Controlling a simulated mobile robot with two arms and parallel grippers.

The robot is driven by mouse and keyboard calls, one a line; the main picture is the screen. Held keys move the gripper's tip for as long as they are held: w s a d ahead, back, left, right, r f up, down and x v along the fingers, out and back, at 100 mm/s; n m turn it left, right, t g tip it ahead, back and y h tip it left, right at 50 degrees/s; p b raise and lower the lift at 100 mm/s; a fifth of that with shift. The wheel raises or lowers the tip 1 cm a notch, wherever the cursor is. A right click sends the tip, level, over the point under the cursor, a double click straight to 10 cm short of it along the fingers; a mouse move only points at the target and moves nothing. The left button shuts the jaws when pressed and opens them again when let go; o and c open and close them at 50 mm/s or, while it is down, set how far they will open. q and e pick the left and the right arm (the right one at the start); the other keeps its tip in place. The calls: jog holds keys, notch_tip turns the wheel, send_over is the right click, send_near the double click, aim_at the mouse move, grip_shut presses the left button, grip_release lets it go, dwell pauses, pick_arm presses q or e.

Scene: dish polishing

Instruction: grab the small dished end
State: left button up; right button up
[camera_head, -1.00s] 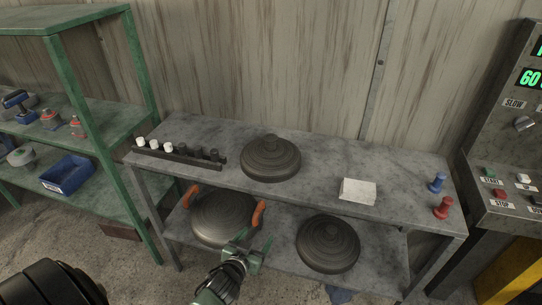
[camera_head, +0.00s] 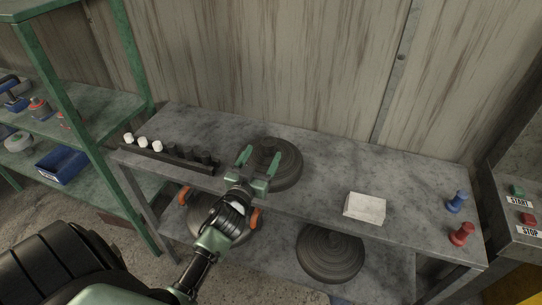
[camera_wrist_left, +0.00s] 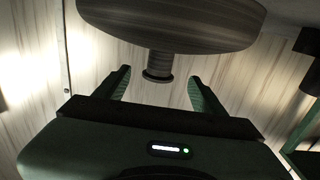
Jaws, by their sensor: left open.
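A dark round dished end (camera_head: 289,168) with a knob on top lies on the upper shelf of the grey table. My left gripper (camera_head: 259,161) is open over its near left side, fingers pointing toward the knob. Another dark dished end (camera_head: 330,254) lies on the lower shelf. My right gripper is not in view.
A black rack with white and black pegs (camera_head: 170,152) stands left on the upper shelf. A white block (camera_head: 364,207), a blue knob (camera_head: 456,201) and a red knob (camera_head: 461,234) are to the right. A round part with orange handles (camera_head: 216,230) sits below, partly hidden by my arm.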

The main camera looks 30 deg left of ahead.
aim_at(266, 146)
pick_arm(q)
jog(key=w, duration=0.1)
jog(key=w+p, duration=0.1)
jog(key=w+r, duration=0.1)
jog(key=shift+w+a, duration=0.15)
jog(key=shift+a, duration=0.2)
jog(key=x, duration=0.2)
jog(key=shift+w+f+p, duration=0.25)
jog(key=shift+w+p, duration=0.1)
jog(key=shift+s, duration=0.1)
jog(key=shift+c, duration=1.2)
grip_shut()
jog(key=shift+r, duration=0.3)
jog(key=shift+f, duration=0.1)
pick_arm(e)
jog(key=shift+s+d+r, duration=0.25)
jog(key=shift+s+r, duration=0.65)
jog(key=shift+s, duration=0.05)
